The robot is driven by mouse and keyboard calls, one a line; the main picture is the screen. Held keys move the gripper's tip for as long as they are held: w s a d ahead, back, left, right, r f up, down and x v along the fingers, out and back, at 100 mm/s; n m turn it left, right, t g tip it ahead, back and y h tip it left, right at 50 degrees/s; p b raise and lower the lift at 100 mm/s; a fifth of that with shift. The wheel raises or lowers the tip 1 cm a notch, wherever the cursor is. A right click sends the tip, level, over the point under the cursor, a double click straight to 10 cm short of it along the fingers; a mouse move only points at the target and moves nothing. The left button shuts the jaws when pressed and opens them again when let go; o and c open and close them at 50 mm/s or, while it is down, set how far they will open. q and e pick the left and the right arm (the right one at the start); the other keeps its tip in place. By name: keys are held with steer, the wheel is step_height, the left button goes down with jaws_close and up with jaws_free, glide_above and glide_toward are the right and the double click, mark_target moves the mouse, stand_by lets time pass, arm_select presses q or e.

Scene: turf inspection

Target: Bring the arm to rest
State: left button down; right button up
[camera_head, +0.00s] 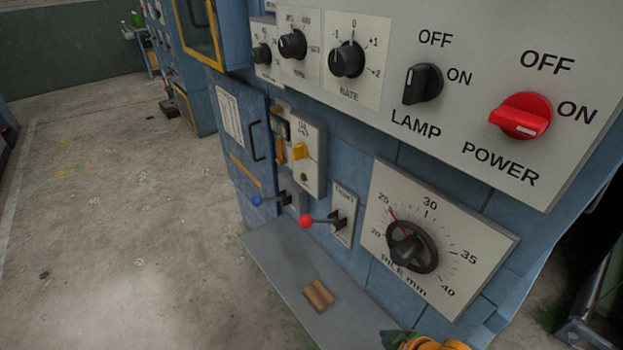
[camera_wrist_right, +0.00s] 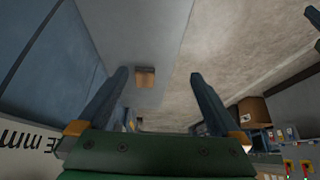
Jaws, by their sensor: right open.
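In the wrist view my right gripper (camera_wrist_right: 158,76) is open. Its two dark fingers stand apart with nothing between them. A grey ledge (camera_wrist_right: 165,35) and a small brown block (camera_wrist_right: 145,77) lie beyond the fingertips. In the head view only a green and orange part of my right arm (camera_head: 438,343) shows at the bottom edge, in front of the blue machine and below the dial marked PILE mm (camera_head: 408,247). My left gripper is not in view.
The ledge (camera_head: 285,275) juts from the machine with the block (camera_head: 318,294) on it. A red-knobbed lever (camera_head: 306,221) and a blue-knobbed lever (camera_head: 257,201) stick out above it. A red POWER knob (camera_head: 521,115) is at upper right. Open floor (camera_head: 110,230) lies left.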

steer(key=s+d+r+m+g+h, duration=0.1)
steer(key=s+d+r+m+h, duration=0.2)
steer(key=s+m, duration=0.45)
steer(key=shift+n+g+h, duration=0.4)
steer(key=shift+n+g, duration=0.1)
steer(key=shift+n, duration=0.35)
steer(key=f, duration=0.3)
steer(key=s+f, duration=0.1)
steer(key=f, duration=0.5)
steer(key=shift+s+d+f+p, duration=0.15)
steer(key=shift+f+p, duration=0.05)
steer(key=shift+p, duration=0.2)
arm_select(q)
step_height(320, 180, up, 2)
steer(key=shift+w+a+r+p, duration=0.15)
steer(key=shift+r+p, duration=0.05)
steer(key=shift+p, duration=0.65)
arm_select(e)
steer(key=s+d+f+g, duration=0.1)
steer(key=s+d+f, duration=0.1)
steer(key=s+f, duration=1.2)
steer(key=shift+s+d+f+g, duration=0.15)
steer(key=shift+s+f+g, duration=0.2)
steer(key=shift+f, duration=0.6)
steer(key=shift+w, duration=0.1)
